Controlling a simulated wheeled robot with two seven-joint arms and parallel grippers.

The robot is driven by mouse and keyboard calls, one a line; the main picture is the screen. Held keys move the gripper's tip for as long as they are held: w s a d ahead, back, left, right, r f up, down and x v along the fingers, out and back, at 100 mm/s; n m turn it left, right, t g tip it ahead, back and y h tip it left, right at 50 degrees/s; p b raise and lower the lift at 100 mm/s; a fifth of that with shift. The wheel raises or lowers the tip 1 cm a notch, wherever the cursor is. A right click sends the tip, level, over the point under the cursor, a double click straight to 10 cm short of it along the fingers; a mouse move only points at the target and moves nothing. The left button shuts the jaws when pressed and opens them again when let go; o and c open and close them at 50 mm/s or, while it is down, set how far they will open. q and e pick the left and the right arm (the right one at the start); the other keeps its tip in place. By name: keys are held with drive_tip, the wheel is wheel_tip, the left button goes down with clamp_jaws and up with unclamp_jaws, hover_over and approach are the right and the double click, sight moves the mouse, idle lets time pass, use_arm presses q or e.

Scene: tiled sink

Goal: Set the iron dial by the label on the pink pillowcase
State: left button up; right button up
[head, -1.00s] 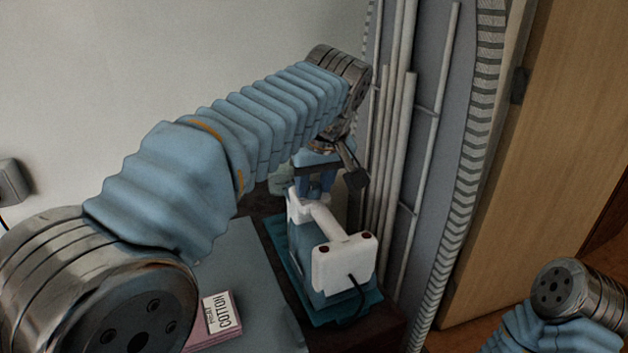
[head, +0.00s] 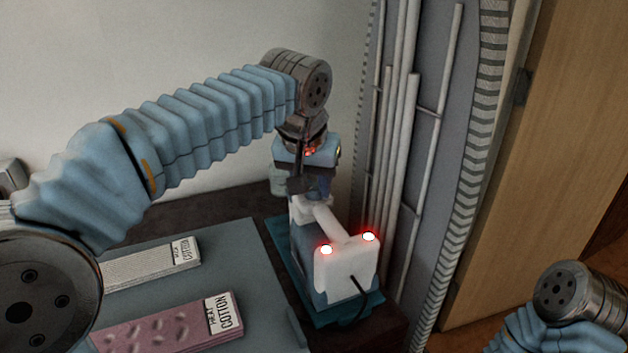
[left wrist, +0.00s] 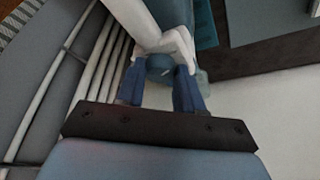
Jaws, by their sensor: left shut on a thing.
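The white and blue-grey iron (head: 348,272) stands on a teal mat, and two red lights glow on its white rear end. My left gripper (head: 312,188) is over the iron's far end. In the left wrist view my two blue fingers (left wrist: 160,78) are shut around a round blue-grey part, which looks like the dial (left wrist: 160,64), beside the white handle (left wrist: 140,22). The dial's marks cannot be read. The pink pillowcase (head: 160,328) lies folded at the lower left. Its white label (head: 222,314) reads COTTON, with a smaller unclear line. My right gripper is out of view.
A grey-striped folded cloth (head: 150,267) with its own label lies behind the pink pillowcase on a blue-grey surface (head: 225,265). The teal mat (head: 274,236) is under the iron. White pipes (head: 388,150) rise close to the right of the iron. A black cord (head: 358,300) leaves its rear.

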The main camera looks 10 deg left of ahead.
use_arm(q)
drive_tip(key=shift+a+m+h, duration=0.1)
drive_tip(key=shift+m+h, duration=0.3)
drive_tip(key=shift+m, duration=0.7)
drive_tip(key=o, duration=1)
drive_tip(key=shift+o, duration=0.2)
drive_tip(key=v, duration=1.3)
drive_tip(key=shift+r, duration=0.45)
drive_tip(key=shift+a, duration=0.15)
